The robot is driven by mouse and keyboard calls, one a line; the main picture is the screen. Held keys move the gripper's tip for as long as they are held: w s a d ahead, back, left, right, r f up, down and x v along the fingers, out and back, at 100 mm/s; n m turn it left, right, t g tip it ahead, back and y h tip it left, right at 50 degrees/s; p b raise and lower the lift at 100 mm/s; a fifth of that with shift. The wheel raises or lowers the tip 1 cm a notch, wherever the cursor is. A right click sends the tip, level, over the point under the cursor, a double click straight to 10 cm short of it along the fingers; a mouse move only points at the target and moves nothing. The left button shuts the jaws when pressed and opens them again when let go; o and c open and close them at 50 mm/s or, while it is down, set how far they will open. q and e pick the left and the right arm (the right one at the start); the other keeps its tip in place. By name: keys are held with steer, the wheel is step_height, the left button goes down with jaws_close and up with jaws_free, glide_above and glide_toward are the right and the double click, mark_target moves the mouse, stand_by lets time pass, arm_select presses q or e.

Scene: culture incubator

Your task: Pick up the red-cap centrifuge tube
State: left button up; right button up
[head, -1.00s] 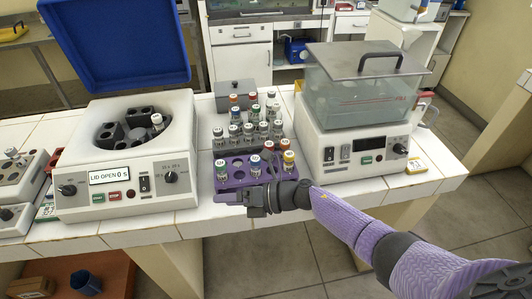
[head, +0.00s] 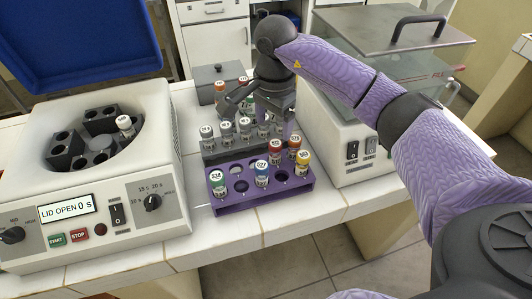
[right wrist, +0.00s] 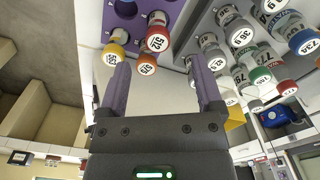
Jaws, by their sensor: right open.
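A red-cap tube (head: 275,150) stands in the back row of the purple rack (head: 235,207). In the right wrist view, its red cap (right wrist: 158,38) shows beside an orange cap (right wrist: 146,65) and a yellow cap (right wrist: 113,52). My right gripper (head: 262,108) is open and empty, above the grey rack just behind the purple one. In the right wrist view, the red cap lies beyond the gap between the purple fingers (right wrist: 164,85), apart from both. My left gripper is not in view.
Orange-cap (head: 295,144), yellow-cap (head: 303,160), blue-cap (head: 261,173) and green-cap (head: 217,183) tubes share the purple rack. The grey rack (head: 215,154) behind holds several tubes. An open centrifuge (head: 160,160) stands left; a clear-walled bath (head: 355,60) stands right.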

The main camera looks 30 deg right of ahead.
mark_target(275, 153)
steer(key=f+b, duration=0.1)
steer(key=f, duration=0.7)
steer(key=shift+s+d+f+b, duration=0.1)
steer(key=shift+d+f+b, duration=0.1)
steer(key=shift+f+b, duration=0.15)
steer(key=shift+f, duration=0.3)
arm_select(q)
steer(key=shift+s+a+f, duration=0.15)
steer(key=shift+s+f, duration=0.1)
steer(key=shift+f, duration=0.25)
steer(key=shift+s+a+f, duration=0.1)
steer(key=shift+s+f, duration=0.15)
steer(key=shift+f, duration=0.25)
arm_select(e)
jaws_close()
